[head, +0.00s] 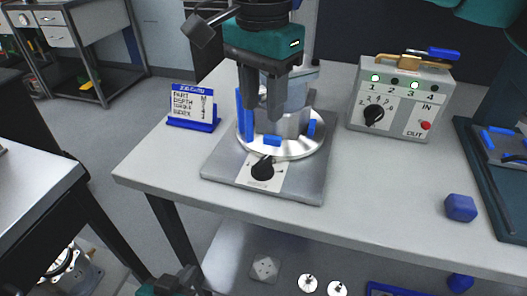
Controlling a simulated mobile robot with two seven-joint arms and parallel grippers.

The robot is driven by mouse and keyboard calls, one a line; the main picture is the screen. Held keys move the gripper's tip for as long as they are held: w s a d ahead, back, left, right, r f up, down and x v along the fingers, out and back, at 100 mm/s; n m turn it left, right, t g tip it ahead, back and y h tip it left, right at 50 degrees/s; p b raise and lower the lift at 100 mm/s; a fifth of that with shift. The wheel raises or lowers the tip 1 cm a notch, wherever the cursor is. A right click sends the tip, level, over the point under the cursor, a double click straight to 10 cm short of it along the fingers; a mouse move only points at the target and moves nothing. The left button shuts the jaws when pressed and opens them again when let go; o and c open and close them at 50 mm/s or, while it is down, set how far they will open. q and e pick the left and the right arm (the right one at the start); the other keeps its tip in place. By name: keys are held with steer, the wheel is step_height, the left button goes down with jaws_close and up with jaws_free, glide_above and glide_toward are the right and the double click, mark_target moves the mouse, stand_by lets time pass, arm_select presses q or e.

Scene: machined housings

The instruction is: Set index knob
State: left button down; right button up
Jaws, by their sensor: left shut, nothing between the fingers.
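A black knob (262,169) sits on a pale label plate at the front of a grey fixture base (222,165). The small print around it is too small to read, and its setting is unclear. Behind it a grey housing (291,124) stands on a round metal plate (290,150) with blue blocks. My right gripper (263,112) points down in front of the housing, above and behind the knob. A narrow gap shows between its fingers; whether they touch the housing is unclear. My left gripper (188,279) is low at the bottom edge, shut and empty, partly cut off.
A blue-framed card (193,106) lists part, depth, torque and index; its values are unreadable. A grey control box (403,97) has a black knob (373,114), numbered lamps and a red button (425,125). A blue block (460,208) lies at right. The table front (370,215) is clear.

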mark_target(263, 161)
step_height(263, 161, down, 11)
steer(key=shift+f+b, duration=0.15)
steer(key=shift+b, duration=0.4)
steer(key=shift+c, duration=0.2)
jaws_close()
